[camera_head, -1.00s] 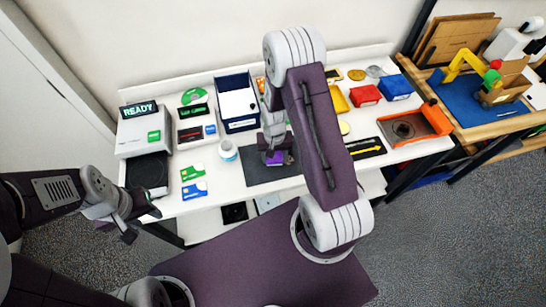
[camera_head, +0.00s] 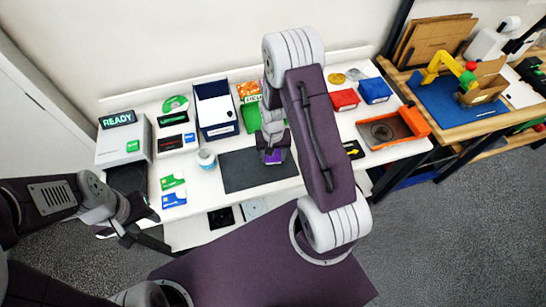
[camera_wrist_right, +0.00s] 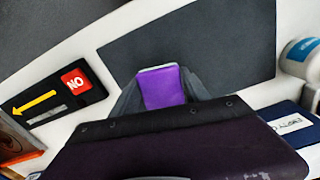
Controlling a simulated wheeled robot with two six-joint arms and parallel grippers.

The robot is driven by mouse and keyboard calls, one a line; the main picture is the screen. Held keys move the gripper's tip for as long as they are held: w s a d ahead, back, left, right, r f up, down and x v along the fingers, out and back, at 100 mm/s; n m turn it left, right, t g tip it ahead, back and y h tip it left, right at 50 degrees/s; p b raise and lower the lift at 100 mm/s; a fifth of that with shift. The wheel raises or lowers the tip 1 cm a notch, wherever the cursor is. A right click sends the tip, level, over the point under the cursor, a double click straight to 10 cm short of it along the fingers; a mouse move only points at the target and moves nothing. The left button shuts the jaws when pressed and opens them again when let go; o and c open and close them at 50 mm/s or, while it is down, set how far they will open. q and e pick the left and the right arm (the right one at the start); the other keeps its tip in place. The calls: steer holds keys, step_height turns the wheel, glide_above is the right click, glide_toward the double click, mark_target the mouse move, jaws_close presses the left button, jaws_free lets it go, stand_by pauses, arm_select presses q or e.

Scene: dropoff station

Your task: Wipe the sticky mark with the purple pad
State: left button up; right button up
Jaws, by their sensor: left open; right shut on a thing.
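The purple pad (camera_head: 273,157) is in my right gripper (camera_head: 272,150), which is shut on it. In the right wrist view the pad (camera_wrist_right: 162,88) sits between the fingers, with a pale strip along its far edge. It shows over the right part of the dark grey mat (camera_head: 237,172). I cannot tell whether it touches the mat. The mat also fills the upper middle of the right wrist view (camera_wrist_right: 210,40). I can make out no sticky mark; my gripper and arm hide part of the table. My left gripper (camera_head: 130,235) is open and empty at the table's front left.
A white tub (camera_head: 206,160) stands left of the mat, near green and blue cards (camera_head: 173,190). A blue-and-white bin (camera_head: 216,115) is behind. A black sign with a yellow arrow (camera_head: 353,149) lies to the right, partly behind my arm. An orange tray (camera_head: 395,130) is farther right.

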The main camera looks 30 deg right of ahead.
steer(key=r+p, duration=0.2)
steer(key=r, duration=0.1)
steer(key=shift+a+r, duration=0.25)
steer(key=shift+a, duration=0.15)
steer(key=shift+r+p, duration=0.3)
steer(key=shift+r, duration=0.05)
steer(key=shift+d+r+p, duration=0.2)
steer(key=shift+r+p, duration=0.7)
steer(key=shift+r, duration=0.25)
arm_select(q)
steer(key=r, duration=0.3)
steer(key=a+r, duration=0.1)
steer(key=r, duration=0.1)
steer(key=shift+s, duration=0.3)
arm_select(e)
steer(key=shift+a, duration=0.15)
